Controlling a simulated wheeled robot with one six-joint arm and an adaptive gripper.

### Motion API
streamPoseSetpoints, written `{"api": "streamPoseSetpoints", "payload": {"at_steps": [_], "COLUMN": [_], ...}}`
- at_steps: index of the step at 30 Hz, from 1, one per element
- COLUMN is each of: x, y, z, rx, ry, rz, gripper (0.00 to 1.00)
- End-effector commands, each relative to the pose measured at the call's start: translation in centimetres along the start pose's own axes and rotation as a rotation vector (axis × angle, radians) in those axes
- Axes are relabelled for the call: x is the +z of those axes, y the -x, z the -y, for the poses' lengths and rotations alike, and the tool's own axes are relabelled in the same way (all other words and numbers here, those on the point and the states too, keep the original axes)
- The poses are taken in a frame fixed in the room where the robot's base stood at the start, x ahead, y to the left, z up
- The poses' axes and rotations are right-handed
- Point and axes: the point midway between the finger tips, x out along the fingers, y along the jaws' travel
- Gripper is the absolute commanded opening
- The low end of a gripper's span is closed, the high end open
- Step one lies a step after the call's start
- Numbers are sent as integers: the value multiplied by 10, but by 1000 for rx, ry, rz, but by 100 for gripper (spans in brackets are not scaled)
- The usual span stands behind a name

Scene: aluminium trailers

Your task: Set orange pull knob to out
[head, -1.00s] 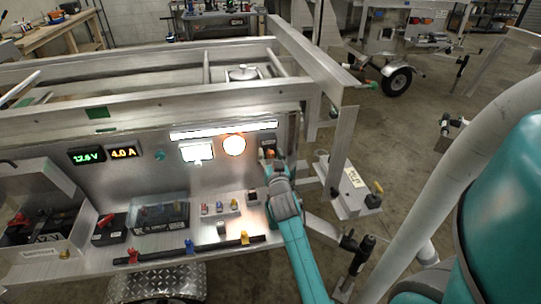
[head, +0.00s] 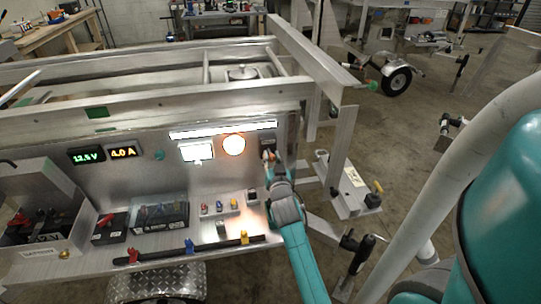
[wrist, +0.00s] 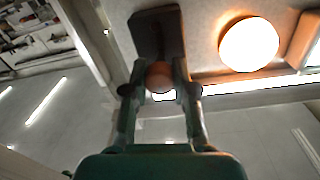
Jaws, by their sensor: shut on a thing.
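The orange pull knob (wrist: 158,77) is a small round knob, dull orange in the wrist view, below a dark plate (wrist: 156,32). My gripper (wrist: 160,88) has one finger on each side of it and is shut on it. In the head view my gripper (head: 270,161) is at the right end of the trailer's metal side panel (head: 120,170), just below the dark plate (head: 267,140). The fingers mostly hide the knob there. I cannot tell how far out the knob stands.
A glowing round lamp (head: 233,145) and a bright screen (head: 197,152) are left of the gripper, under a light strip (head: 222,130). A shelf below holds batteries (head: 160,215) and small coloured switches (head: 220,205). A trailer post (head: 338,150) stands close on the right.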

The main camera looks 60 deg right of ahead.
Motion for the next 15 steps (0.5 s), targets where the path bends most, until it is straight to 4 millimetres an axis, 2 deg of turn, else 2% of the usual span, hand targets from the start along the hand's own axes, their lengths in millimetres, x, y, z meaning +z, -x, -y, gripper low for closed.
{"api": "streamPoseSetpoints", "payload": {"at_steps": [3,11,12,15], "x": [1,1,1,1], "y": [13,14,14,14], "z": [0,-1,-1,-1], "rx": [0,0,0,1], "ry": [1,0,0,0], "rz": [2,2,3,2], "gripper": [0,0,29,54]}}
